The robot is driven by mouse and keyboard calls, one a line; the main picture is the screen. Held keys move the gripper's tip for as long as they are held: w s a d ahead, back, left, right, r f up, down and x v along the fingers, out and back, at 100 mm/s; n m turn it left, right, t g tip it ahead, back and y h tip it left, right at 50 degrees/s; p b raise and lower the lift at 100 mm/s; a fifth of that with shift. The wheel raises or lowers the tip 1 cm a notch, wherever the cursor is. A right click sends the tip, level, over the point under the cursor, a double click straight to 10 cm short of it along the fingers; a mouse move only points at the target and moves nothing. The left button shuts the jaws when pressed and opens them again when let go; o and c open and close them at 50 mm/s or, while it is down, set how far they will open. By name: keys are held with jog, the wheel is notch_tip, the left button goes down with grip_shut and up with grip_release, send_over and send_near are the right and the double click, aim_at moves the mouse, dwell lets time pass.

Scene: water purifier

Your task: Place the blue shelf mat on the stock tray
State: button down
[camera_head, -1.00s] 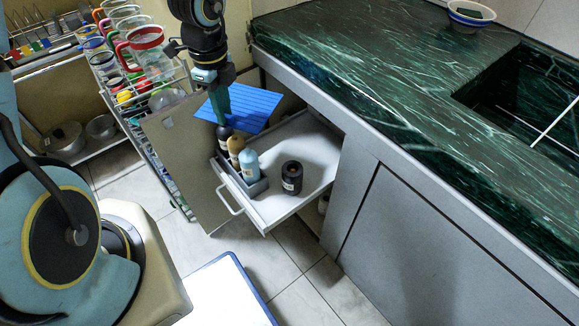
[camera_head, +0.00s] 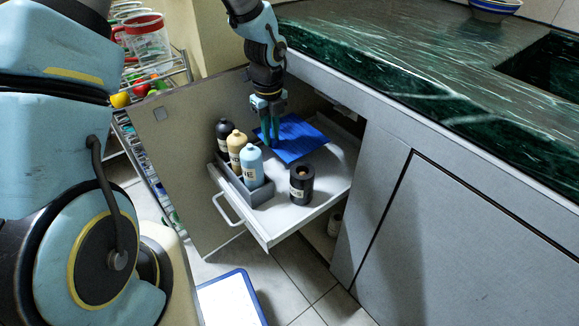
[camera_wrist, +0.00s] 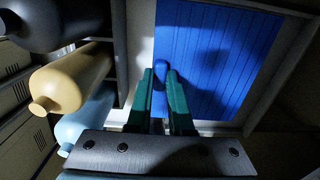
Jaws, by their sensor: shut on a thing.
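The blue shelf mat (camera_head: 297,138) is a flat ribbed sheet. It also shows in the wrist view (camera_wrist: 215,60), stretching away beyond the fingers. The stock tray (camera_head: 325,170) is a white pull-out tray in the open cabinet. The mat is over the back part of the tray; I cannot tell whether it rests fully on the tray floor.
A grey divider box (camera_head: 262,196) at the tray's left holds black, tan and light blue bottles (camera_head: 251,168). A black cylinder (camera_head: 301,184) stands on the tray's front right. The open cabinet door (camera_head: 190,150) is at left. The green counter (camera_head: 420,70) overhangs the right.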

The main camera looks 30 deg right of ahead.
aim_at(273, 166)
notch_tip(273, 166, down, 8)
jog(key=shift+r+b, duration=0.1)
jog(key=shift+b, duration=0.6)
jog(key=c, duration=0.8)
grip_release()
notch_tip(273, 166, up, 12)
jog(key=p, duration=0.2)
jog(key=shift+p, duration=0.4)
jog(key=shift+s, duration=0.15)
